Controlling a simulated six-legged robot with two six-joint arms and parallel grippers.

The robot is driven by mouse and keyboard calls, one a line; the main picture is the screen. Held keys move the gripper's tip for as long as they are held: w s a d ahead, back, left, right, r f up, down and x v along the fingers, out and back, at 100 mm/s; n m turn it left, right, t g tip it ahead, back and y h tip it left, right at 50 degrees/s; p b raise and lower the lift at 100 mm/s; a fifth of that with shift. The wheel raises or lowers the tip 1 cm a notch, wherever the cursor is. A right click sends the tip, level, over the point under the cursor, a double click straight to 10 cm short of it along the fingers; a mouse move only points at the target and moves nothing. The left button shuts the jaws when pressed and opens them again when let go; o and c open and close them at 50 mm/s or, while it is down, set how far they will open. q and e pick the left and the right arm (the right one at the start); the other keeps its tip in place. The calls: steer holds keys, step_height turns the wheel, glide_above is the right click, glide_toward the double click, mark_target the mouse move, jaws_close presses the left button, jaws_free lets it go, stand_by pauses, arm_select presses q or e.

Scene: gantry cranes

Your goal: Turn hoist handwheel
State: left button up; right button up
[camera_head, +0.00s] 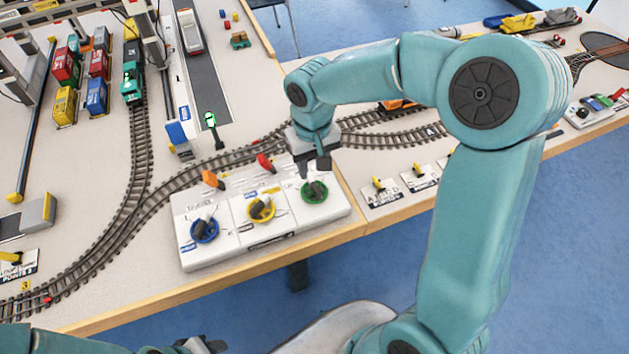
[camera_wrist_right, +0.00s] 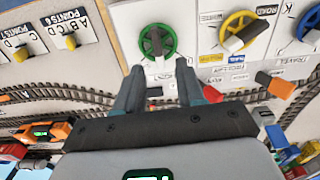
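A white control panel (camera_head: 277,237) holds three handwheels: blue (camera_head: 204,230), yellow (camera_head: 261,208) and green (camera_head: 314,191). Each has a dark grip bar across it. I cannot read for certain which label says hoist. My right gripper (camera_head: 313,168) is just above and behind the green wheel. In the right wrist view, the gripper (camera_wrist_right: 159,68) is open and empty, its fingers pointing at the green wheel (camera_wrist_right: 157,42) and apart from it. The yellow wheel (camera_wrist_right: 243,33) is beside it. My left gripper (camera_head: 205,345) shows only partly at the bottom edge; its opening is unclear.
An orange lever (camera_head: 211,180) and a red lever (camera_head: 265,162) stand at the panel's back edge. Model track (camera_head: 140,185) runs behind the panel. Small points switches (camera_head: 380,188) sit to its right. Container stacks (camera_head: 66,65) and a green locomotive (camera_head: 132,82) are farther back left.

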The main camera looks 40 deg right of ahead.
mark_target(315, 185)
step_height(315, 185, down, 7)
steer(key=shift+s+d+r, duration=0.1)
steer(key=shift+d, duration=0.05)
jaws_close()
